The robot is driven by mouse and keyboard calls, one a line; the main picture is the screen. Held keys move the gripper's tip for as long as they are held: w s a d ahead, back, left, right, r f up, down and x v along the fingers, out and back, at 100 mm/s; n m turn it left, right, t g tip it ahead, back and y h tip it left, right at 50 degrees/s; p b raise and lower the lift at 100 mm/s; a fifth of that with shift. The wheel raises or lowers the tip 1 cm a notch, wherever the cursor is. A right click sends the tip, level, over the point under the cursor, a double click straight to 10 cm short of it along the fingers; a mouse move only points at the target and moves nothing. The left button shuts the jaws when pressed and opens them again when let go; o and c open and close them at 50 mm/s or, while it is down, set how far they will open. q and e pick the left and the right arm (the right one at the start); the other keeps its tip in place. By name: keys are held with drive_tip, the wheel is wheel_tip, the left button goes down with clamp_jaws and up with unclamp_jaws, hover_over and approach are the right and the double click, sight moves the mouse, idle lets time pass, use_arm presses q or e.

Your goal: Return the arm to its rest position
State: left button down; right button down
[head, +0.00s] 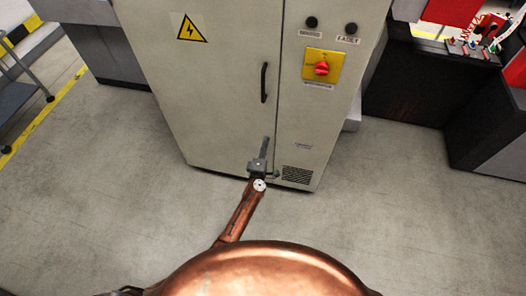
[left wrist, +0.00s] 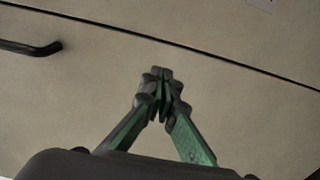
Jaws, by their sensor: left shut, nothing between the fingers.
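My left gripper (head: 265,146) reaches forward in the head view, in front of the lower part of a beige electrical cabinet (head: 215,75). In the left wrist view the two fingers of the left gripper (left wrist: 161,76) meet at their tips, shut with nothing between them. The cabinet door (left wrist: 90,60) fills the background there. Its black handle (left wrist: 30,47) lies at the left, apart from the fingers. In the head view the handle (head: 264,82) is above the gripper. My right gripper is in neither view.
The cabinet carries a red rotary switch (head: 321,68) on a yellow plate and a yellow warning sign (head: 189,29). A dark machine (head: 420,85) stands at the right. A grey cart (head: 15,95) stands at the far left near a yellow floor line. The floor around the cabinet is clear.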

use_arm(q)
drive_tip(key=shift+a+p+v, duration=0.2)
drive_tip(key=shift+p+v, duration=0.45)
drive_tip(key=shift+v, duration=2.1)
drive_tip(key=shift+f, duration=0.1)
drive_tip(key=s+a+f+m+g, duration=0.3)
drive_tip(key=s+a+f, duration=0.2)
drive_tip(key=s+f, duration=0.5)
drive_tip(key=s+a+f+m+g+y, duration=0.1)
drive_tip(key=s+a+f+m+g, duration=0.15)
drive_tip(key=s+a+f, duration=0.7)
drive_tip(key=s+a+f+m+g, duration=0.1)
drive_tip(key=s+f+m+g, duration=0.4)
drive_tip(key=f, duration=0.9)
drive_tip(key=s+a+f+m+g+y, duration=0.1)
drive_tip(key=s+a+f, duration=0.3)
drive_tip(key=s, duration=1)
drive_tip(key=s+a+f+m+g+y, duration=0.1)
drive_tip(key=s+a+f+m+g, duration=0.2)
drive_tip(key=s, duration=1.2)
drive_tip(key=s+a+f+m+g+y, duration=0.1)
drive_tip(key=s+a+f+m+g, duration=0.1)
drive_tip(key=s+a+f, duration=0.5)
drive_tip(key=s+a, duration=0.3)
drive_tip(key=s, duration=0.4)
drive_tip(key=shift+s+a, duration=0.3)
drive_tip(key=shift+a, duration=0.1)
drive_tip(key=shift+w+m+g, duration=0.1)
drive_tip(key=shift+m+g, duration=0.15)
